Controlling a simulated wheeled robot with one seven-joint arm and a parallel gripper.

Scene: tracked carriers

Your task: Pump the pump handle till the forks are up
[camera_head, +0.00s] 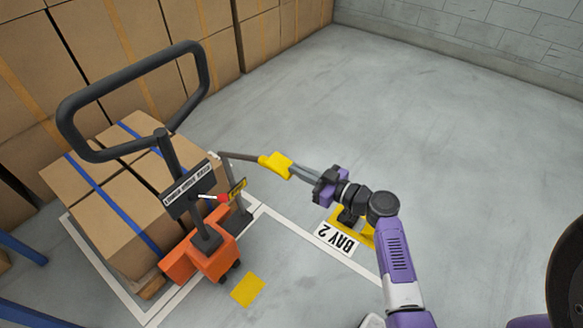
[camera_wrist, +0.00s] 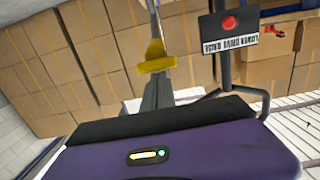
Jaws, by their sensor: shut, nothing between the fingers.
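The orange pallet jack (camera_head: 213,259) stands at left with a black looped tow handle (camera_head: 135,68). Its pump handle (camera_head: 240,156) is a dark rod sticking out to the right, roughly level, with a yellow grip (camera_head: 276,164) at its end. My gripper (camera_head: 293,170) is shut and empty, its fingertips right at the yellow grip's outer end. The wrist view shows the yellow grip (camera_wrist: 156,60) just beyond my fingers (camera_wrist: 157,90); I cannot tell whether they touch. The forks are hidden under the loaded boxes.
Strapped cartons (camera_head: 110,190) sit on a wooden pallet (camera_head: 152,287) over the jack. A red-knobbed lever (camera_head: 222,197) is beside the sign (camera_head: 188,187). Stacked cartons (camera_head: 210,50) line the back left. A "BAY 2" floor sign (camera_head: 337,238) lies below my arm.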

